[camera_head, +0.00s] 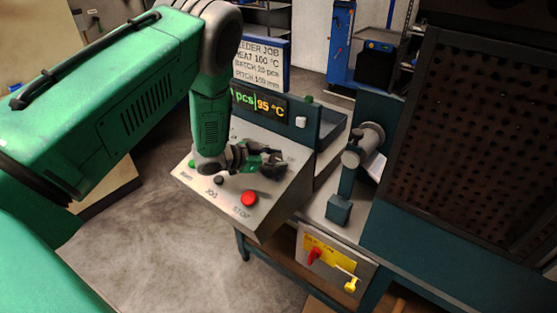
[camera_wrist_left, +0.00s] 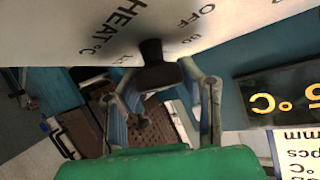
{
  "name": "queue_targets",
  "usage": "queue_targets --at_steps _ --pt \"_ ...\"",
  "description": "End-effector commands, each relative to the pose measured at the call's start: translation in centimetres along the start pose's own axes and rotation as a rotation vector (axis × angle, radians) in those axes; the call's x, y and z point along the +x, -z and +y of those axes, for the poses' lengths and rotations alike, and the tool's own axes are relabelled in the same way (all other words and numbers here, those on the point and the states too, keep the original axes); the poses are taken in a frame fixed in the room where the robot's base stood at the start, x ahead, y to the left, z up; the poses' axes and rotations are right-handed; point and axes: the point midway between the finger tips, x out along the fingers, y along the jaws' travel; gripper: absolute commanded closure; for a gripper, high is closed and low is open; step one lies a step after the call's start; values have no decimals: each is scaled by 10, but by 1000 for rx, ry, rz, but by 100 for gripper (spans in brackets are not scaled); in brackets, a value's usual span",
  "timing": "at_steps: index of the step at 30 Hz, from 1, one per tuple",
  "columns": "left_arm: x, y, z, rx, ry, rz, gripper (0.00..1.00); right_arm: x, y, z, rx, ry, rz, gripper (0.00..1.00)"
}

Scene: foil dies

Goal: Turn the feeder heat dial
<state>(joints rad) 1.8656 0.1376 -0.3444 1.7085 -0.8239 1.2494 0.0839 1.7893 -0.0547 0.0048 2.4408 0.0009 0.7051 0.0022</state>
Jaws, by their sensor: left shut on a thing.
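My left gripper (camera_head: 268,163) reaches across the sloped grey control panel (camera_head: 218,198). In the left wrist view the dark heat dial (camera_wrist_left: 152,52) stands on the panel face between the two fingertips of the left gripper (camera_wrist_left: 165,78), beside the printed words HEAT °C and OFF. The left gripper is shut on the dial. In the head view the gripper largely hides the dial, and its pointer angle cannot be told. The display (camera_head: 262,104) reads 95 °C in yellow. The job sign (camera_head: 258,64) above it reads HEAT 100 °C. My right gripper is not in view.
A red STOP button (camera_head: 249,198) and a small black JOG button (camera_head: 219,180) sit on the panel just below the gripper. A green button (camera_head: 192,163) is near my wrist. A yellow plate with a red switch (camera_head: 314,256) is lower right. A dark perforated guard (camera_head: 480,130) stands right.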

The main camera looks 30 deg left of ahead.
Motion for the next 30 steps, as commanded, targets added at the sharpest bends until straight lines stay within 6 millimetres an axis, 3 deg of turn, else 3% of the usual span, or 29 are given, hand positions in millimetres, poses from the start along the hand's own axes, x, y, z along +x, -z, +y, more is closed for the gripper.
queue_targets --at_steps 12,30 --pt "-2 -2 -3 147 -169 13 96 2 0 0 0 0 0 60" --pt "-2 -4 -3 174 -205 11 96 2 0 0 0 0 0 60"
